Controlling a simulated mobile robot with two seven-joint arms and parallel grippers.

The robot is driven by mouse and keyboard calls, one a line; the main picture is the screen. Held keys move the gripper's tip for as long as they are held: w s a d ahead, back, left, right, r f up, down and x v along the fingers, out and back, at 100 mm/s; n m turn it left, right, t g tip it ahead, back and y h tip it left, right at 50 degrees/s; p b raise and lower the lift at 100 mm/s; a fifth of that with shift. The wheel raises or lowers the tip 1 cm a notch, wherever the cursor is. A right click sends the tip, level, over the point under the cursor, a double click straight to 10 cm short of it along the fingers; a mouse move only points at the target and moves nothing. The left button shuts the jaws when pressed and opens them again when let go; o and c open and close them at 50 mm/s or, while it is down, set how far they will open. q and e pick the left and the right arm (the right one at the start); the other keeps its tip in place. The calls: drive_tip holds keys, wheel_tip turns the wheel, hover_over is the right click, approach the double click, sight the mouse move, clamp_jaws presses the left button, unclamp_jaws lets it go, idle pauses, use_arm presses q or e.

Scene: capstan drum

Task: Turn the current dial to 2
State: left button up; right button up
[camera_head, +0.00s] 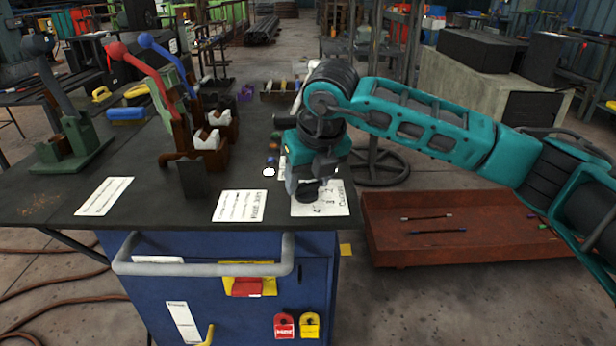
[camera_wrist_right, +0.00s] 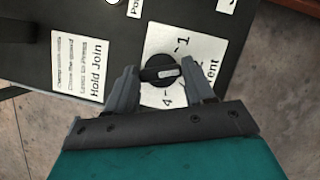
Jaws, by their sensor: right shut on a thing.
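The current dial is a dark round knob (camera_wrist_right: 159,71) with a white mark on its right side in the right wrist view. It sits on a white label plate (camera_wrist_right: 205,48) with a 1 above right of the knob and a 4 below. The numbers between them are hard to make out there. My right gripper (camera_wrist_right: 161,73) has one finger on each side of the knob and is shut on it. In the head view the right gripper (camera_head: 307,188) is over the plate (camera_head: 336,204) at the bench's front right corner, largely hiding the knob. My left gripper is not in view.
The dark bench top (camera_head: 155,205) carries a second white card (camera_head: 239,206), a third card (camera_head: 105,196) and lever tools with red (camera_head: 140,70) and blue handles. A grey rail (camera_head: 205,269) runs along the blue cabinet front. A red-brown tray (camera_head: 460,228) lies right.

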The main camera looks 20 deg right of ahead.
drive_tip(key=shift+r, duration=0.1)
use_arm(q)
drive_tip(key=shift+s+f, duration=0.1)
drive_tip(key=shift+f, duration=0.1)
use_arm(e)
drive_tip(key=o, duration=1)
drive_tip(key=shift+o, duration=0.2)
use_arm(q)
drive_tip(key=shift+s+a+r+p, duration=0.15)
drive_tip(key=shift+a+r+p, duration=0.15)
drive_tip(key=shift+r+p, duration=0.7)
use_arm(e)
drive_tip(key=v, duration=1.2)
drive_tip(key=shift+s+r, duration=0.2)
drive_tip(key=shift+r, duration=0.15)
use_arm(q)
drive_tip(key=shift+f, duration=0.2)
